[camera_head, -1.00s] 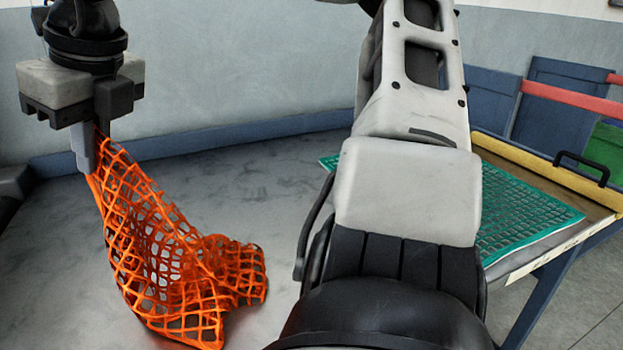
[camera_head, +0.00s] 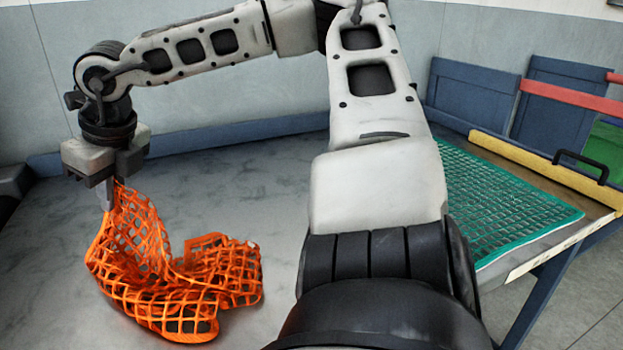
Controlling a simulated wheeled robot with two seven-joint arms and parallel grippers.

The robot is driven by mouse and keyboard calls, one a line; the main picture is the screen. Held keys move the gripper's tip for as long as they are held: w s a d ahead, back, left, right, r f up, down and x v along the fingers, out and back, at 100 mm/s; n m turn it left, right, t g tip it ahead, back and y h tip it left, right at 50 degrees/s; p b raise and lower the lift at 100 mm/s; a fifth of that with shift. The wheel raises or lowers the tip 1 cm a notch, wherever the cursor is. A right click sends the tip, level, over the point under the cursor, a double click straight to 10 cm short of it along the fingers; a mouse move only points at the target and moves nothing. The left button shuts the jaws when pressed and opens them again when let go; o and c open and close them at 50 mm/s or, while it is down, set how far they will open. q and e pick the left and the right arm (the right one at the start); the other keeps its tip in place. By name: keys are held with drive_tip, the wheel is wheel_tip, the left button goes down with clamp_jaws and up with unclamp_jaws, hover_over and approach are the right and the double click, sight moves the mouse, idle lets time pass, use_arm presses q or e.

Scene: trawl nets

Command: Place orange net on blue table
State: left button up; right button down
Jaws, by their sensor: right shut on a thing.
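An orange net (camera_head: 165,285) hangs from my right gripper (camera_head: 110,195) at the left of the head view. The gripper points down and is shut on the net's upper corner. The lower part of the net lies bunched on the grey surface (camera_head: 60,320). The blue table (camera_head: 535,300), with blue legs and a light top edge, stands at the right, and a green net (camera_head: 500,200) lies flat on it. My right arm hides the table's left part. My left gripper is not in view.
A yellow bar (camera_head: 545,168) with a black handle (camera_head: 582,163) runs along the table's far side. Blue panels (camera_head: 470,95) and a red bar (camera_head: 570,100) stand behind it. The grey surface between the orange net and my arm is clear.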

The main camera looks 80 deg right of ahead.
drive_tip(key=c, duration=0.9)
unclamp_jaws()
drive_tip(key=p+v, duration=0.1)
drive_tip(key=v, duration=1.5)
drive_tip(key=shift+p, duration=0.35)
drive_tip(key=shift+r, duration=0.1)
